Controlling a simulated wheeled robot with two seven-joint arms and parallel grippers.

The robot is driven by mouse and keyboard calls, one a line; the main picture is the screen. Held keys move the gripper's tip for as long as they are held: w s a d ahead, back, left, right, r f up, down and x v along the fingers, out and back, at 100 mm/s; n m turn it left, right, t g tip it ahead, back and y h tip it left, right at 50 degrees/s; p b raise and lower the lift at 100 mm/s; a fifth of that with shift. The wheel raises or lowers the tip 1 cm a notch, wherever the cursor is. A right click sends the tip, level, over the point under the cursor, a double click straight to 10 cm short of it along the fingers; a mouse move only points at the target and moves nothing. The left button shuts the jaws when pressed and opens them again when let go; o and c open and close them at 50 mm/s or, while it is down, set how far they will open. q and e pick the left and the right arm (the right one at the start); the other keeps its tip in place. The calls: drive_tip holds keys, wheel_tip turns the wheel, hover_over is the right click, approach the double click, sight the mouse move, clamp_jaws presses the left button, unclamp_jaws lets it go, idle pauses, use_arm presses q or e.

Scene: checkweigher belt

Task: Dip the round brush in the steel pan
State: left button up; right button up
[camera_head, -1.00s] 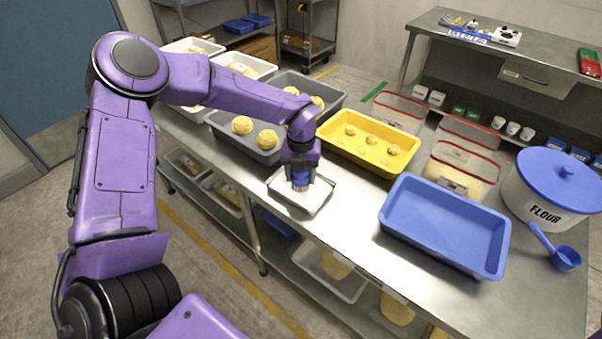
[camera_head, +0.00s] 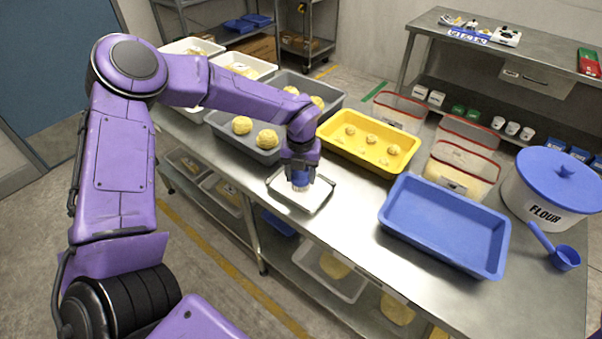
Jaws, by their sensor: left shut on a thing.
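The steel pan (camera_head: 318,206) is a small shallow rectangular pan near the front edge of the steel table, with a pale inside. My left gripper (camera_head: 300,181) points down over the pan's middle. It is shut on the round brush (camera_head: 300,187), of which only a small pale lower part shows below the fingers. The brush's lower end is in or just above the pan; I cannot tell whether it touches the bottom. The gripper hides most of the brush and the pan's back part. My right gripper is not in view.
A grey tray (camera_head: 222,124) with dough balls stands behind the pan. A yellow tray (camera_head: 403,166) of dough balls and an empty blue tray (camera_head: 385,217) stand to the right. A flour tub (camera_head: 521,200) and a blue scoop (camera_head: 566,258) are at far right. Bare table lies between pan and blue tray.

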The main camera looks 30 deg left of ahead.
use_arm(q)
drive_tip(key=shift+r+p, duration=2.7)
drive_tip(key=shift+r, duration=0.8)
